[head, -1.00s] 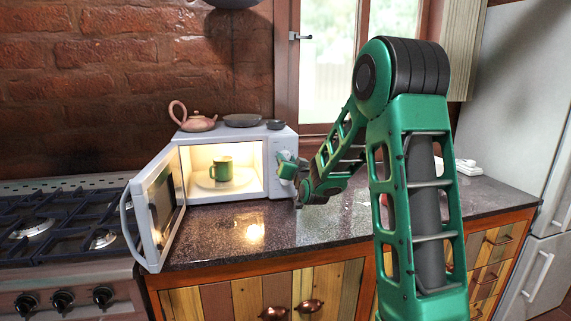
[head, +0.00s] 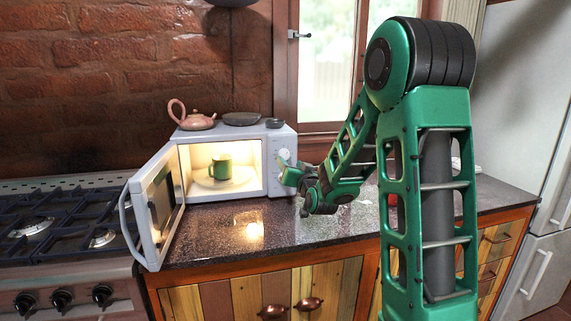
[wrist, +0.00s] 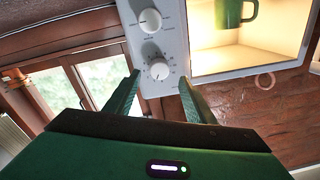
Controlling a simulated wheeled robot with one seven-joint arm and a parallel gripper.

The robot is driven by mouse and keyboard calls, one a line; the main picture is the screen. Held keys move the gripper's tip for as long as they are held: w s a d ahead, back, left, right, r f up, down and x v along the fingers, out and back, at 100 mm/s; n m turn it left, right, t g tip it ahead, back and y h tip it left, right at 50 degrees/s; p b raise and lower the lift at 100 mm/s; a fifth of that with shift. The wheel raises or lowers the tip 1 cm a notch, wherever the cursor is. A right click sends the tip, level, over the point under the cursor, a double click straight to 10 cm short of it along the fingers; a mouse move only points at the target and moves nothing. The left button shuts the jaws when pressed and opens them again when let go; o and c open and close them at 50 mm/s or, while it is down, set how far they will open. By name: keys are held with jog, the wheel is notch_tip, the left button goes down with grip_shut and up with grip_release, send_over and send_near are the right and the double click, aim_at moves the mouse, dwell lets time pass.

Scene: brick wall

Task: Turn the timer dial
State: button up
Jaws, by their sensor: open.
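The white microwave (head: 275,186) stands on the counter with its control panel on the right. The wrist view is turned about upside down against the head view. There, a white dial with marks around it (wrist: 159,70) shows between the fingers, and a second white dial (wrist: 150,20) sits farther up the picture. I cannot read which is labelled timer. In the head view the upper dial (head: 284,154) is visible. My gripper (wrist: 160,82) is open and empty, its fingers on either side of the marked dial in the picture; contact is not clear. In the head view my gripper (head: 286,172) is at the panel.
The microwave door (head: 155,210) hangs open to the left. A green mug (head: 221,168) stands inside on the lit turntable. A pink teapot (head: 195,121) and dark dishes (head: 241,119) rest on top. A stove (head: 60,235) is at left. The counter front is clear.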

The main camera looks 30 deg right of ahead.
jog(key=v, duration=0.5)
jog(key=shift+w+a, duration=0.1)
jog(key=shift+f, duration=0.1)
dwell(0.3)
jog(key=s+f+n+g+y, duration=0.1)
jog(key=s+f+g, duration=0.4)
jog(key=s, duration=0.4)
jog(key=s+f+g, duration=0.5)
jog(key=s, duration=0.4)
jog(key=s+a+g+y, duration=0.1)
jog(key=s+g, duration=0.3)
jog(key=s, duration=0.8)
jog(key=s+a+f+m+g+y, duration=0.1)
jog(key=s+a+g, duration=0.3)
jog(key=s, duration=0.8)
jog(key=shift+s+y, duration=0.15)
jog(key=shift+y, duration=0.45)
